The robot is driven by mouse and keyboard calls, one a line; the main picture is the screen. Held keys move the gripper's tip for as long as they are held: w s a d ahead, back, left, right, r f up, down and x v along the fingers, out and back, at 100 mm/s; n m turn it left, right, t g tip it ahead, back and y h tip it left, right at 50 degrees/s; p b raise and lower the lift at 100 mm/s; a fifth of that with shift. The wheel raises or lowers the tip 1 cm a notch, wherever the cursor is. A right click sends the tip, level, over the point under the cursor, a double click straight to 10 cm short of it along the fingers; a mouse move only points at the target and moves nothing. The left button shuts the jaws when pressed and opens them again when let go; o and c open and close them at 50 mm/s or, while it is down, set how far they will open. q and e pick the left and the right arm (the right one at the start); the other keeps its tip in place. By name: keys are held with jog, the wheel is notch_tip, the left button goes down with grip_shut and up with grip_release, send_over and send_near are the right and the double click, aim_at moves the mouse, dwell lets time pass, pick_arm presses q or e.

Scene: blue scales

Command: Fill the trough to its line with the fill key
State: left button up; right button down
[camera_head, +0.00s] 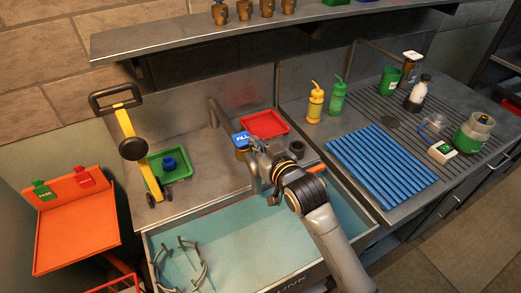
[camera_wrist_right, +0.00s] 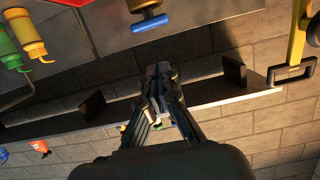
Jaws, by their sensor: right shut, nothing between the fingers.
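The trough (camera_head: 225,240) is a long basin with pale blue-green inside, at the bottom middle of the head view. A thin red line shows along part of its far side. I cannot tell whether it holds water. The blue fill key (camera_head: 241,138), marked FILL, sits on a brass-coloured fitting behind the trough. A blue T-shaped handle (camera_wrist_right: 150,22), probably this key, shows at the top of the wrist view. My right gripper (camera_head: 260,150) is shut and empty, just right of the key in the head view. It also shows in the wrist view (camera_wrist_right: 157,72). My left gripper is out of view.
A red tray (camera_head: 264,124) lies behind the key and a green tray (camera_head: 168,166) to its left. A yellow tool (camera_head: 134,145) with a black handle stands at the left. Curved grey pieces (camera_head: 180,263) lie in the trough. A blue ribbed mat (camera_head: 380,165) lies right.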

jog(key=v, duration=0.2)
jog(key=shift+s+d+r, duration=0.1)
jog(key=shift+s+r, duration=0.1)
jog(key=shift+s, duration=0.1)
dwell(1.3)
